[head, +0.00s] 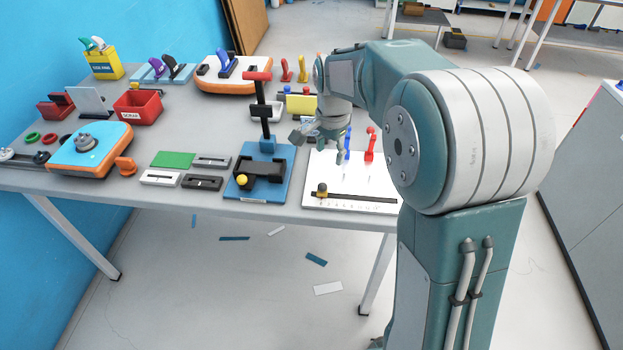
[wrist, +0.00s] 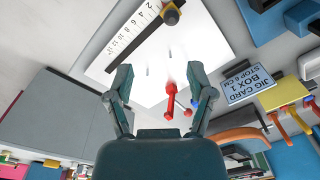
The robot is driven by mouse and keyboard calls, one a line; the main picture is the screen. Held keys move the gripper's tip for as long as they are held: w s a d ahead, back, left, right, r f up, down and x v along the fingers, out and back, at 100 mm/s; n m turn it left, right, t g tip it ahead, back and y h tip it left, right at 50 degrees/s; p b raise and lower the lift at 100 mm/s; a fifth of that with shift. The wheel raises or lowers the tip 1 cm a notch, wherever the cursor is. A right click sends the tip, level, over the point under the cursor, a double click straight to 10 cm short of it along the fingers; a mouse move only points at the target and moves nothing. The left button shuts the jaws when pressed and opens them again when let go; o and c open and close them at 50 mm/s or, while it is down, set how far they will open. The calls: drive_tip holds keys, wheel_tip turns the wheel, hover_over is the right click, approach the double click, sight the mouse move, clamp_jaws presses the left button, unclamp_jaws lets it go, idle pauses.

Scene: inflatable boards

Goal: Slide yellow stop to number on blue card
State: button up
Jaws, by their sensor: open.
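The yellow stop (head: 322,190), dark with a yellow top, sits at the left end of a black rail (head: 362,197) on a white board (head: 385,187). In the wrist view the stop (wrist: 171,15) is at the top, near the low end of a white number scale (wrist: 132,32). The blue card (wrist: 257,86) reads "JIG CARD BOX 1 STOP 6 CM". My gripper (head: 326,142) is above the board's far side, apart from the stop. In the wrist view its fingers (wrist: 158,72) are spread, with nothing held.
A red tool (head: 370,146) and a blue tool (head: 347,142) stand upright at the board. A blue stand (head: 276,189) with a black upright is just left of the board. A red bin (head: 138,107) and orange-edged boards are further left. The board's front is clear.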

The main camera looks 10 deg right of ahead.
sight(323, 184)
drive_tip(key=shift+m, duration=0.5)
drive_tip(key=f, duration=0.4)
drive_tip(key=w+f, duration=0.1)
drive_tip(key=f, duration=0.2)
drive_tip(key=w+a+f, duration=0.1)
drive_tip(key=f, duration=0.3)
drive_tip(key=shift+f, duration=0.35)
drive_tip(key=shift+a+f, duration=0.15)
drive_tip(key=shift+f, duration=0.45)
drive_tip(key=shift+d, duration=0.2)
drive_tip(key=shift+d, duration=0.1)
